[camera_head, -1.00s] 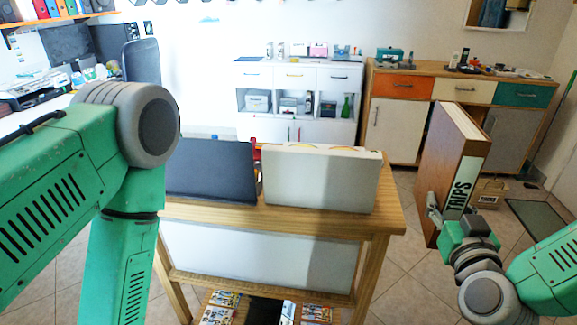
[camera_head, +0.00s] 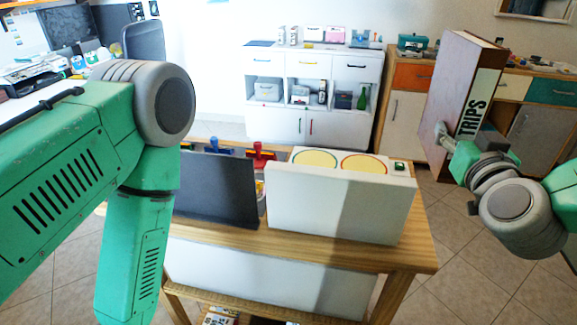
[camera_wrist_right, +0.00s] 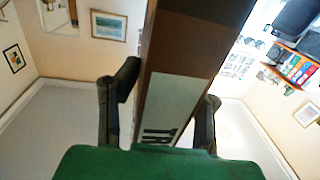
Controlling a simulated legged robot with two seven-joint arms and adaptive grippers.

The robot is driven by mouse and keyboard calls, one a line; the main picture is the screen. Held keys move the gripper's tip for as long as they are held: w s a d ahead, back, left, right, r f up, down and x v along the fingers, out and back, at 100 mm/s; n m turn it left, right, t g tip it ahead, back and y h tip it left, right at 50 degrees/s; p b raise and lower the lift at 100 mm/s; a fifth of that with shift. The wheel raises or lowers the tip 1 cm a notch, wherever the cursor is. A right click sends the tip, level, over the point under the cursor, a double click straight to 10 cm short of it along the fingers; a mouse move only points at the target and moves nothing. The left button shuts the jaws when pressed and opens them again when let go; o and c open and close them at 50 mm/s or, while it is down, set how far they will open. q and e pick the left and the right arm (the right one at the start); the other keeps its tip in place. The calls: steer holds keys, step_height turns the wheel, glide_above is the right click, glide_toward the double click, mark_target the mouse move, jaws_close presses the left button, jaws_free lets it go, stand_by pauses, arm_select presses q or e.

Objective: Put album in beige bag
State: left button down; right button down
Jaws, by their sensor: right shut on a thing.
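The album (camera_head: 462,85) is a thick brown book with a pale label reading TRIPS on its spine. It stands upright in the air at the right of the head view. My right gripper (camera_head: 456,143) is shut on its lower part. In the right wrist view the album (camera_wrist_right: 183,55) rises between the two dark fingers of the right gripper (camera_wrist_right: 168,88), its label partly hidden by my green gripper body. No beige bag can be made out in the current views. My left arm fills the left of the head view; its gripper is out of view.
A wooden table (camera_head: 415,255) stands in front, bearing a white box-like bin (camera_head: 340,205) and a dark upright panel (camera_head: 215,190). A white cabinet (camera_head: 318,95) and a wooden sideboard (camera_head: 410,105) stand at the back. Tiled floor (camera_head: 455,235) is free right of the table.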

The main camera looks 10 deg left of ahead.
steer(key=shift+w+a+r, duration=0.1)
steer(key=shift+a+r, duration=0.05)
steer(key=shift+r, duration=0.15)
steer(key=shift+f, duration=0.15)
steer(key=f+b, duration=0.1)
steer(key=f, duration=0.5)
steer(key=f+b, duration=0.1)
steer(key=f, duration=0.5)
steer(key=f+b, duration=0.1)
steer(key=f, duration=0.5)
steer(key=shift+d, duration=0.25)
steer(key=c, duration=1.1)
jaws_free()
steer(key=shift+s+f, duration=0.1)
steer(key=shift+s, duration=0.1)
steer(key=shift+o, duration=0.4)
